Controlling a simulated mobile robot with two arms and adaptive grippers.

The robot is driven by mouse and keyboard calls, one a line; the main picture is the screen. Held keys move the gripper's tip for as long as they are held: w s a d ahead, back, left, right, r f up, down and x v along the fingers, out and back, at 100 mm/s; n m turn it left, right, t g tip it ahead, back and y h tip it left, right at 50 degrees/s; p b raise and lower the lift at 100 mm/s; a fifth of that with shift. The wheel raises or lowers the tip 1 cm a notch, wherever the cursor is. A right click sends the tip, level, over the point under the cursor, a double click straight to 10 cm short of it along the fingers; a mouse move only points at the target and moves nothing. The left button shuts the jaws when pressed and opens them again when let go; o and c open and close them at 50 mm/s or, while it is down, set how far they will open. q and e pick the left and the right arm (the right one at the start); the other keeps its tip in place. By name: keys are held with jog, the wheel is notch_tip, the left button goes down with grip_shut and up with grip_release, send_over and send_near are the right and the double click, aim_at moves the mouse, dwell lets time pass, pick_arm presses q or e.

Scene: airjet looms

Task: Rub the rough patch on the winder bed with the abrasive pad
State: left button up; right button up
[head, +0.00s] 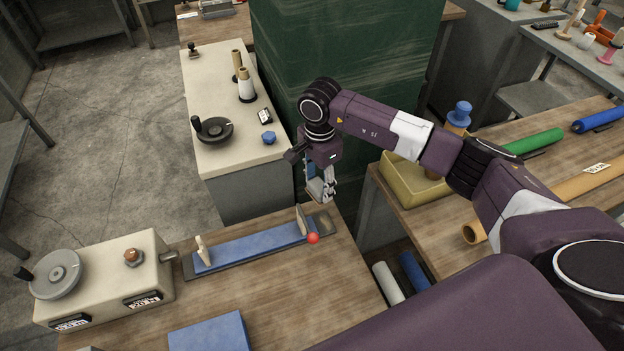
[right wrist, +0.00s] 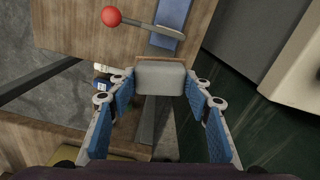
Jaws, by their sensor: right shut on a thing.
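My right gripper (head: 322,190) is shut on a grey block-like pad (right wrist: 160,78), seen between its blue-lined fingers in the right wrist view. The gripper hangs above and beyond the far right end of the winder bed, apart from it. The winder bed (head: 248,246) is a long blue strip on a metal base, lying on the wooden bench. It has an upright post at each end and a red ball knob (head: 313,238) at the right. Part of the bed also shows in the right wrist view (right wrist: 172,14). I cannot make out a rough patch clearly. My left gripper is out of view.
The beige winder head (head: 115,270) with a handwheel stands left of the bed. A blue flat thing (head: 210,335) lies at the bench's front. A dark green cabinet (head: 345,50) stands behind my right arm. A second bench with rolls is at right; a gap separates the benches.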

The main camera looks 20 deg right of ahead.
jog(key=f+m, duration=0.1)
jog(key=d+f, duration=0.1)
jog(key=f, duration=0.1)
jog(key=d+f+m, duration=0.1)
jog(key=shift+d+f+m, duration=0.2)
jog(key=shift+d+m, duration=0.05)
jog(key=shift+m, duration=0.05)
notch_tip(320, 180, down, 4)
jog(key=b, duration=0.4)
jog(key=shift+a, duration=0.15)
